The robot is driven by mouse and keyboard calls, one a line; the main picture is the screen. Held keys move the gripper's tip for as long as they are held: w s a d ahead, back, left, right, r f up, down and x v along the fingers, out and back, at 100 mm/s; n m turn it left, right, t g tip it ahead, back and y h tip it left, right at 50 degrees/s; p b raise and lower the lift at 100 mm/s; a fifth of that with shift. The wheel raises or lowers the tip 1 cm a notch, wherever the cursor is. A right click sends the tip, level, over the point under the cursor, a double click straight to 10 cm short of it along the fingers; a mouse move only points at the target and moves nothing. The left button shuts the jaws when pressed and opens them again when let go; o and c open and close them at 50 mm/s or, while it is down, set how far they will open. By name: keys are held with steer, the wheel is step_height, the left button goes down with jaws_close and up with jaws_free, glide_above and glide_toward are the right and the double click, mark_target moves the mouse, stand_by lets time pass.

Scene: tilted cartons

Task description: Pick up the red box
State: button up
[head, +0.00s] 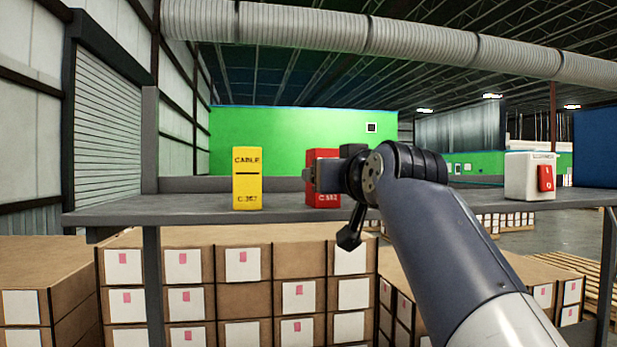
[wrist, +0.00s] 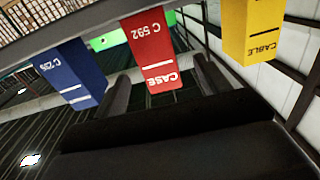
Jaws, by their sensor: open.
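The red box (head: 322,155) stands upright on the grey shelf (head: 200,205), partly hidden behind my gripper (head: 326,177) in the head view. In the wrist view, which is turned upside down, the red box (wrist: 152,55) shows with "CASE" and "C 592" lettering. It appears between the two dark fingers of my gripper (wrist: 160,78), which are open with nothing held. I cannot tell exactly how far the fingertips are from the box.
A yellow box (head: 247,178) stands left of the red box. A blue box (wrist: 72,75) is on its other side, seen in the wrist view. A white box with a red part (head: 525,176) stands far right. Stacked cartons (head: 245,297) fill the space below the shelf.

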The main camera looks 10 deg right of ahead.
steer(key=w+p, duration=0.1)
steer(key=w, duration=0.3)
steer(key=shift+w+a, duration=0.15)
steer(key=shift+w, duration=0.2)
steer(key=w+p, duration=0.1)
steer(key=w, duration=0.1)
steer(key=w+p, duration=0.2)
steer(key=shift+w+r, duration=0.2)
steer(key=shift+w, duration=0.45)
steer(key=shift+c, duration=0.2)
steer(key=c, duration=1.1)
steer(key=shift+r+p, duration=0.65)
steer(key=shift+r, duration=4.25)
